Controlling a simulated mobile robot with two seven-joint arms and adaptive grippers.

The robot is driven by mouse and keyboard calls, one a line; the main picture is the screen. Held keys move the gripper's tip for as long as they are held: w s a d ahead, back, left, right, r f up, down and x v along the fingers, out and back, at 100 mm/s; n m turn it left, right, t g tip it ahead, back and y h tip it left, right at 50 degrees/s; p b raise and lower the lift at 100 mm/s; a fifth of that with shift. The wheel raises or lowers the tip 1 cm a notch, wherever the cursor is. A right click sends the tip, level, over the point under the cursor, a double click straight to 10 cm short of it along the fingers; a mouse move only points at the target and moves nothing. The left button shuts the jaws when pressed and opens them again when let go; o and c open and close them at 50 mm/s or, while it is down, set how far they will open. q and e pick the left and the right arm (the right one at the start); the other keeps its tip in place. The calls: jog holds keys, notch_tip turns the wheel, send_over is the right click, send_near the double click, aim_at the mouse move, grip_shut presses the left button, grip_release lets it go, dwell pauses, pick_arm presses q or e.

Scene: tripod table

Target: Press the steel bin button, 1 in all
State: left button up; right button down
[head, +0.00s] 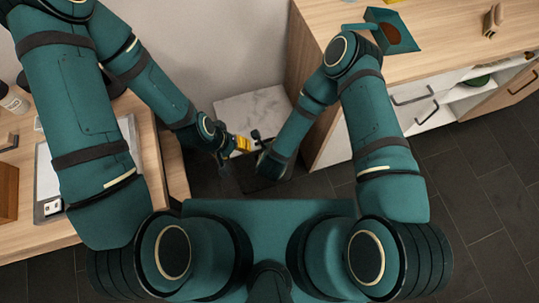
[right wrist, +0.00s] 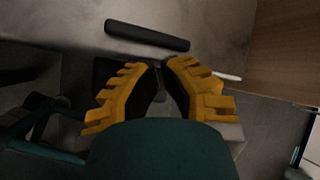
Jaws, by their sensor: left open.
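A pale, mottled grey square top (head: 255,108), likely the steel bin's, stands against the wall at the centre of the head view. In the right wrist view a mottled grey surface (right wrist: 200,22) carries a dark bar (right wrist: 147,36); I cannot tell whether this is the button. My left gripper (head: 241,144) is open, with yellow fingers at the near edge of the pale top. My right gripper (right wrist: 163,64) shows its yellow fingers in the right wrist view, pointing towards the bar and apart from it in the picture. I cannot tell its opening. In the head view its fingers are hidden.
A wooden table (head: 175,165) with a white board is on the left. A wooden counter (head: 440,45) with drawers is on the right, and a teal open box (head: 390,32) sits on it. Dark tiled floor (head: 480,190) is clear at lower right.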

dwell(0.3)
jog(key=shift+f+b, duration=0.35)
jog(key=shift+f, duration=0.1)
jog(key=shift+f, duration=0.35)
dwell(0.6)
jog(key=shift+s+f+b, duration=0.15)
jog(key=shift+f+b, duration=0.25)
jog(key=shift+b, duration=0.1)
dwell(0.3)
jog(key=shift+r, duration=0.15)
jog(key=shift+r+p, duration=0.85)
